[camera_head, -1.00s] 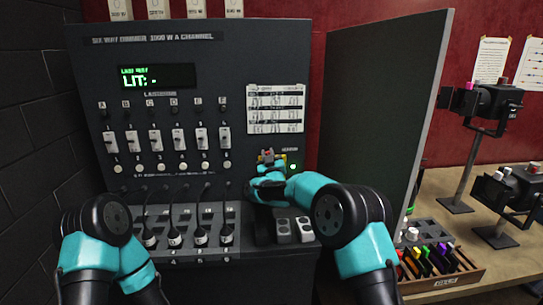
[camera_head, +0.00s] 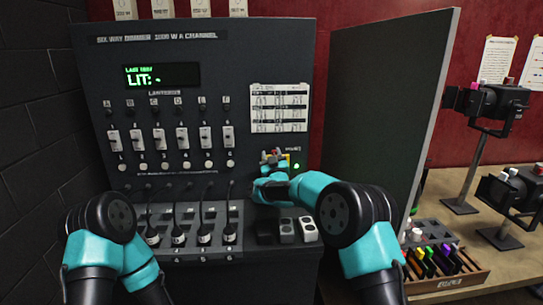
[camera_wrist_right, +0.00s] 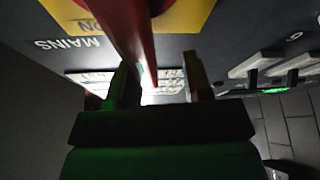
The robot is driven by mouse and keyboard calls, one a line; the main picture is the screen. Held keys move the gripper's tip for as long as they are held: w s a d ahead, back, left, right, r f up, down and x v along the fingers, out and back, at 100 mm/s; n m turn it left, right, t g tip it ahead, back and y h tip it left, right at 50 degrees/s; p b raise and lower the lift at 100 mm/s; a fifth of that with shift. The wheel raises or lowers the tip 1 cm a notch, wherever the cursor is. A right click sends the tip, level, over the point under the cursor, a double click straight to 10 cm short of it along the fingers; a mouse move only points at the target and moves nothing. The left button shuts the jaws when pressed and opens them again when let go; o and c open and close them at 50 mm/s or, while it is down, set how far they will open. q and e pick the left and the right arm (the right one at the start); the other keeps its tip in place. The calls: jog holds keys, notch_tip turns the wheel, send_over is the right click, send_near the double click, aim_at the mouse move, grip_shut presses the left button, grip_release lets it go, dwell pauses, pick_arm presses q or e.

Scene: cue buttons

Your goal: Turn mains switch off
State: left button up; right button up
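The mains switch sits at the lower right of the dark dimmer panel on a yellow plate (camera_wrist_right: 185,14) marked ON. Its red lever (camera_wrist_right: 128,30) shows large in the right wrist view and as a small red spot in the head view. My right gripper (camera_head: 273,165) is at the switch. In the wrist view its fingers (camera_wrist_right: 158,83) are apart, with the lever running down between them, close to the left finger. I cannot tell whether they touch it. A green lamp (camera_head: 297,166) glows right of the switch. My left gripper is out of view.
The panel (camera_head: 240,60) carries a green display (camera_head: 161,76), several sliders (camera_head: 157,139) and a paper chart (camera_head: 279,108). Plugged leads (camera_head: 179,237) stand below. A dark upright board (camera_head: 385,105) is close on the right. Lamps and a wooden tray (camera_head: 470,275) are on the bench beyond.

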jog(key=v, duration=0.7)
dwell(0.4)
